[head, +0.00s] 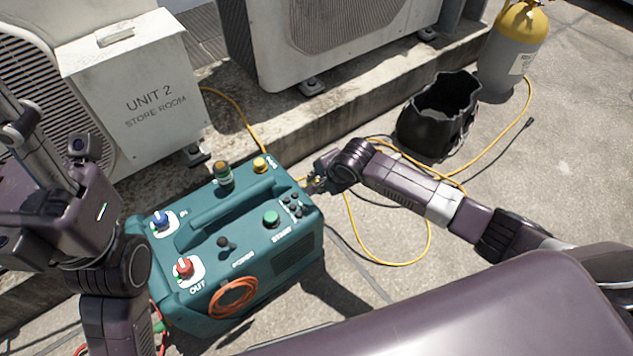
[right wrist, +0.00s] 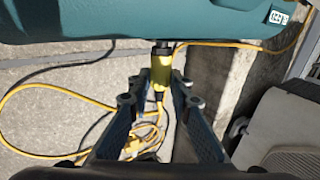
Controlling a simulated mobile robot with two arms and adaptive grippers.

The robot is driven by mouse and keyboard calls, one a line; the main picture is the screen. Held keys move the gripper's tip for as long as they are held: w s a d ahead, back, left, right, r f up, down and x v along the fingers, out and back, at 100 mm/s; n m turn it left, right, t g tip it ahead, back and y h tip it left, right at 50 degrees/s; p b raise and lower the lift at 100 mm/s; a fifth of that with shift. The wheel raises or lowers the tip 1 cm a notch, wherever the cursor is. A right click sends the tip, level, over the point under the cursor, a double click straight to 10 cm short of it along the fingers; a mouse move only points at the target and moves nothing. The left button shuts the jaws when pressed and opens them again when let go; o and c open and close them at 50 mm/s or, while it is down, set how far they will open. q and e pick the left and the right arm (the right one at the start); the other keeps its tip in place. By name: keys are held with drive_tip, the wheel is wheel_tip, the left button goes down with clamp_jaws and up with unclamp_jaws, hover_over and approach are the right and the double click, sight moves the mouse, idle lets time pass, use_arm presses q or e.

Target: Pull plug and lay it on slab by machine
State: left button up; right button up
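The teal machine (head: 243,229) stands on the concrete in the head view. A yellow plug (right wrist: 162,72) sits at the machine's side in the right wrist view, its top against the casing and a yellow cord below it. My right gripper (right wrist: 164,84) is around the plug, one finger on each side, with narrow gaps showing. In the head view my right gripper (head: 312,183) is at the machine's right end and mostly hides the plug. A raised concrete slab (head: 345,108) runs behind the machine. My left gripper (head: 40,135) is raised at the left; its fingertips are unclear.
A yellow cord (head: 428,243) loops over the floor right of the machine. A black open bag (head: 415,135) and a grey-yellow cylinder (head: 503,60) stand at upper right. A UNIT 2 box (head: 150,100) and condenser (head: 270,50) stand behind. An orange coil (head: 233,298) hangs on the machine's front.

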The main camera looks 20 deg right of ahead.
drive_tip(key=shift+c, duration=1.1)
drive_tip(key=o, duration=0.4)
clamp_jaws()
drive_tip(key=shift+w+d, duration=0.15)
drive_tip(key=shift+d, duration=0.3)
drive_tip(key=shift+w+d+p, duration=0.3)
drive_tip(key=shift+d+p, duration=0.2)
drive_tip(key=shift+d, duration=0.4)
drive_tip(key=shift+w+d+p, duration=0.3)
drive_tip(key=shift+d+p, duration=0.2)
drive_tip(key=shift+d, duration=0.35)
drive_tip(key=shift+r, duration=0.1)
